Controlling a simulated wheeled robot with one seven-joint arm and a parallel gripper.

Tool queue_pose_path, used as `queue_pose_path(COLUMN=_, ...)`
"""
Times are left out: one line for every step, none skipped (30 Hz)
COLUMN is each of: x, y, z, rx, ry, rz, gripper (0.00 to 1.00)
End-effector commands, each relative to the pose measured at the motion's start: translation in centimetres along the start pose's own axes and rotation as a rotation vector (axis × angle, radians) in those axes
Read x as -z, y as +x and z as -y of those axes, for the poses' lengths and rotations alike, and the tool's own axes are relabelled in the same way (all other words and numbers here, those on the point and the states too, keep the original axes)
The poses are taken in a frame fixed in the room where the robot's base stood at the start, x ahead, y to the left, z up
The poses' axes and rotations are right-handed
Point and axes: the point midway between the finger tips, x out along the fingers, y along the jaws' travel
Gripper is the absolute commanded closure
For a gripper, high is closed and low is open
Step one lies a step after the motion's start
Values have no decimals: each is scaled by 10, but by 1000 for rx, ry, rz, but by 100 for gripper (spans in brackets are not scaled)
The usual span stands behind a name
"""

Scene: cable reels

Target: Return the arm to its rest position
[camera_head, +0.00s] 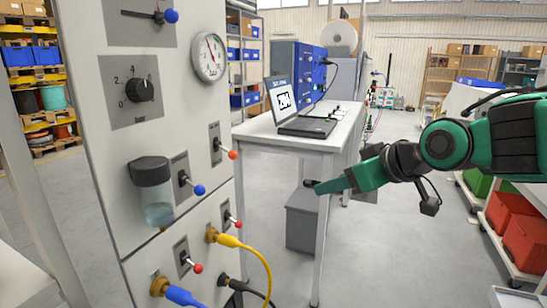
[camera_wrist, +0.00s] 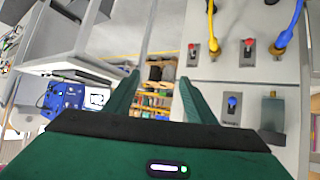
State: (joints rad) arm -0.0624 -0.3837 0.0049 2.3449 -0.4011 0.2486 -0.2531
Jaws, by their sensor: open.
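My green and black arm reaches in from the right edge in the head view. My gripper (camera_head: 318,187) points left there, in the open space between the control panel (camera_head: 140,130) and the laptop table (camera_head: 280,135). In the wrist view my gripper (camera_wrist: 155,95) shows two green fingers spread well apart. Nothing is between them, and only distant shelves show through the gap. My gripper looks apart from the panel and the table in both views.
The panel carries a gauge (camera_head: 209,57), a knob (camera_head: 139,88), several toggle switches and a yellow cable (camera_head: 255,255). A laptop (camera_head: 300,115) stands on the table, with a grey box (camera_head: 302,225) below. Red bins (camera_head: 525,240) sit on a right shelf. Grey floor lies open below my arm.

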Motion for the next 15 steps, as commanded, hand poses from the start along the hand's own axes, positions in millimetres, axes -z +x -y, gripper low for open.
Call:
queue_pose_path(x=-26, y=-6, z=-21, rx=-45, ry=54, rz=63, gripper=50)
queue_pose_path(x=-41, y=-10, z=-32, rx=-71, ry=87, rz=103, gripper=50)
queue_pose_path(x=-63, y=-17, z=-46, rx=-104, ry=135, rz=156, gripper=50)
queue_pose_path(x=-79, y=-23, z=-56, rx=-128, ry=171, rz=195, gripper=50)
queue_pose_path(x=-95, y=-29, z=-65, rx=-152, ry=208, rz=234, gripper=50)
queue_pose_path(x=-118, y=-38, z=-75, rx=-185, ry=262, rz=285, gripper=50)
queue_pose_path(x=-134, y=-46, z=-82, rx=-208, ry=302, rz=324, gripper=50)
queue_pose_path(x=-151, y=-55, z=-89, rx=-232, ry=345, rz=363, gripper=50)
queue_pose_path(x=-173, y=-67, z=-95, rx=-262, ry=405, rz=415, gripper=50)
queue_pose_path(x=-190, y=-76, z=-99, rx=-285, ry=451, rz=453, gripper=50)
queue_pose_path(x=-206, y=-86, z=-102, rx=-306, ry=498, rz=491, gripper=50)
queue_pose_path(x=-229, y=-100, z=-104, rx=-334, ry=565, rz=542, gripper=50)
queue_pose_path(x=-244, y=-111, z=-105, rx=-354, ry=614, rz=580, gripper=50)
queue_pose_path(x=-259, y=-122, z=-104, rx=-373, ry=665, rz=616, gripper=50)
queue_pose_path(x=-278, y=-135, z=-102, rx=-396, ry=731, rz=661, gripper=50)
